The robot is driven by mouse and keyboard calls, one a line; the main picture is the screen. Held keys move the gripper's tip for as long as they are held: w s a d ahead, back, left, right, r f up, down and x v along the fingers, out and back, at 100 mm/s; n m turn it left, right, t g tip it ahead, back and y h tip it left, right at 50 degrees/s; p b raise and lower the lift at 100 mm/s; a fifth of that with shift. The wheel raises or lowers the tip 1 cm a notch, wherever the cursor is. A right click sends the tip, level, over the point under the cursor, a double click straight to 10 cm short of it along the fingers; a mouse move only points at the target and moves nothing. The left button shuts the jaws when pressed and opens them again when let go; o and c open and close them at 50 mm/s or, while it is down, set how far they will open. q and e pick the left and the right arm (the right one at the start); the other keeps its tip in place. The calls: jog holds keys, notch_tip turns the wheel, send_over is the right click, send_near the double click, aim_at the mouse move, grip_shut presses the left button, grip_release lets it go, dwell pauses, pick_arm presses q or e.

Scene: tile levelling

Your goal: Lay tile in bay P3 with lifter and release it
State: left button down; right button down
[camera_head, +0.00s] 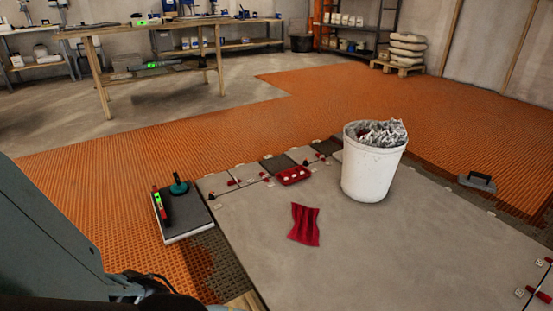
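A grey square tile (190,225) lies at the left edge of the tiled floor, partly over orange matting and next to dark combed adhesive (224,258). A round teal-and-black lifter (179,186) stands on its far edge. A red-and-black tool with a green display (161,205) lies on its left side. Dark gaps also show among the laid tiles, one at the back (277,165). No bay label is readable, so I cannot tell which is P3. Part of my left arm fills the lower left; its fingertips do not show. My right gripper is not in view.
A white bucket (368,172) full of crumpled waste, a red cloth (304,224) and a red tray (293,175) stand on the laid grey tiles (400,260). A trowel (477,182) lies at the right. A wooden workbench (150,75) stands at the back left.

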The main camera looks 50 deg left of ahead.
pick_arm(q)
jog(key=shift+w, duration=0.15)
jog(key=shift+f, duration=0.15)
dwell(0.5)
jog(key=shift+f, duration=0.1)
jog(key=shift+f, duration=0.1)
dwell(0.7)
jog(key=c, duration=1.2)
grip_release()
jog(key=shift+o, duration=0.2)
jog(key=shift+b, duration=0.3)
jog(key=shift+s, duration=0.2)
notch_tip(320, 180, up, 7)
jog(key=p, duration=0.4)
jog(key=shift+w+f, duration=0.1)
jog(key=shift+f, duration=0.1)
jog(key=shift+r, duration=0.6)
